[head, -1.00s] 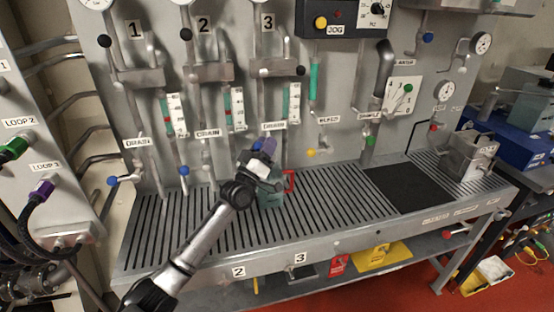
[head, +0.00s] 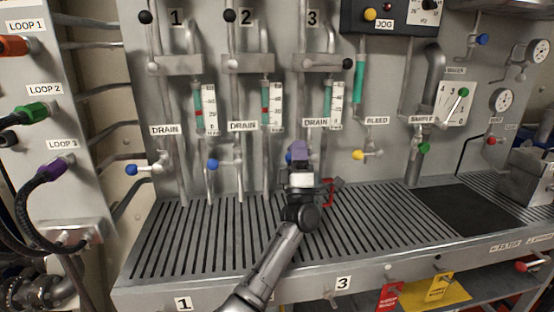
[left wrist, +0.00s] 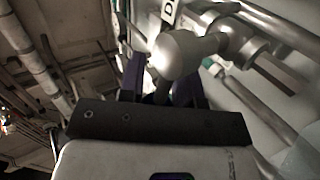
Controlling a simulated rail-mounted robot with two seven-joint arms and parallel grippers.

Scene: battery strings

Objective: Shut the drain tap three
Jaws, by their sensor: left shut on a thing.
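Drain tap three is below the DRAIN label (head: 316,122) under column 3. A bit of its blue handle (head: 289,157) shows at the left of my left gripper (head: 299,154); the rest is hidden behind the gripper. The gripper's purple fingers are shut on the tap. In the left wrist view, the dark fingers of my left gripper (left wrist: 162,86) are close around a tap part, below a rounded metal tap body (left wrist: 178,55). The lever's exact angle cannot be told. My right gripper is not in view.
Drain tap one has a blue handle (head: 131,169) pointing left; drain tap two has a blue handle (head: 213,164). The bleed tap has a yellow handle (head: 358,155). A slotted metal bench (head: 190,240) lies below. A red handle (head: 327,191) shows right beside my gripper.

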